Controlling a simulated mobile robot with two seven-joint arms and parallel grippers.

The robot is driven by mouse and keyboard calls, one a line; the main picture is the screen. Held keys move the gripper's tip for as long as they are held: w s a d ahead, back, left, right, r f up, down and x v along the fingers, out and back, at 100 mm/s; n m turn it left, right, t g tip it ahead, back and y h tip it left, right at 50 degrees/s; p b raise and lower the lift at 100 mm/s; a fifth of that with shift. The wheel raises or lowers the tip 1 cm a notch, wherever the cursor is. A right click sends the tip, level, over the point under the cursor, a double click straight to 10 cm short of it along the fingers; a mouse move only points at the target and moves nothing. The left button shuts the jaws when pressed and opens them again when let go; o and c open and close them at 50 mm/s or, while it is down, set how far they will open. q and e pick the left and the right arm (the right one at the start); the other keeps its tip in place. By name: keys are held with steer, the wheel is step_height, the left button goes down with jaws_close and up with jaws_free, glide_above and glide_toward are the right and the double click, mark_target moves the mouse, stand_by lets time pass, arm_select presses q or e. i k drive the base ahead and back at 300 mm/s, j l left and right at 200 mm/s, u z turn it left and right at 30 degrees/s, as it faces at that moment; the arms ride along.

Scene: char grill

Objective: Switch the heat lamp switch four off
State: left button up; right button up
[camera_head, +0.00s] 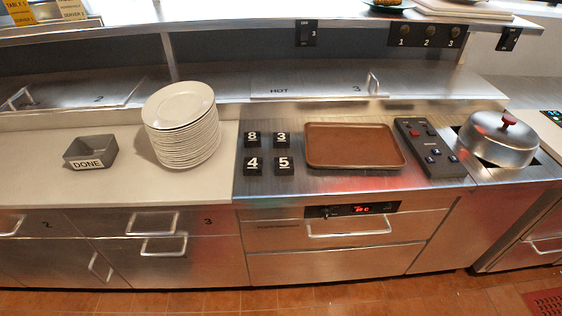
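A small black switch box (508,39) hangs under the front edge of the overhead shelf at the upper right. Its label is too small to read surely, and I cannot tell whether it is on or off. Another black switch box (306,32), marked 3, hangs on the same edge nearer the middle. Neither of my grippers shows in the head view.
A dark panel (428,36) with knobs 1, 2 and 3 sits between the switches. Below are a plate stack (183,125), a DONE bin (91,152), a brown tray (354,146), a black control box (429,148) and a domed lid (498,138). The tiled floor in front is clear.

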mark_target(509, 39)
steer(key=z, duration=1.3)
